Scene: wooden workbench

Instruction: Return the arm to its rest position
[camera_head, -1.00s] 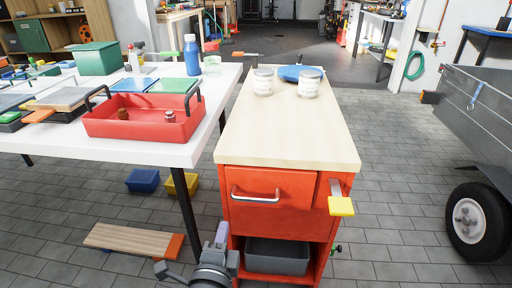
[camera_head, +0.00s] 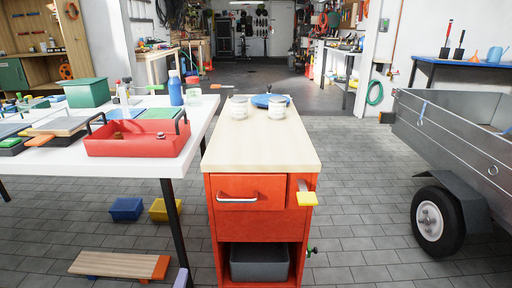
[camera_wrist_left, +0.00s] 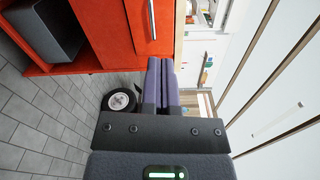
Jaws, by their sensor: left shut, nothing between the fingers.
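My left gripper (camera_wrist_left: 160,84) shows in the left wrist view with its two purple fingers together and nothing between them. In the head view only a purple tip of my left gripper (camera_head: 181,279) shows at the bottom edge, low and left of the red workbench cart. In the left wrist view, which is turned sideways, the cart's red front (camera_wrist_left: 106,32) and drawer handle lie ahead and to the left of the fingers, apart from them. My right gripper is in neither view.
The red cart (camera_head: 262,226) with a wooden top (camera_head: 262,150) bears two white jars and a blue lid-like item. A white table (camera_head: 190,152) with a red tray (camera_head: 140,146) stands left. A wooden step (camera_head: 118,264) lies on the floor. A grey trailer (camera_head: 455,130) stands right.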

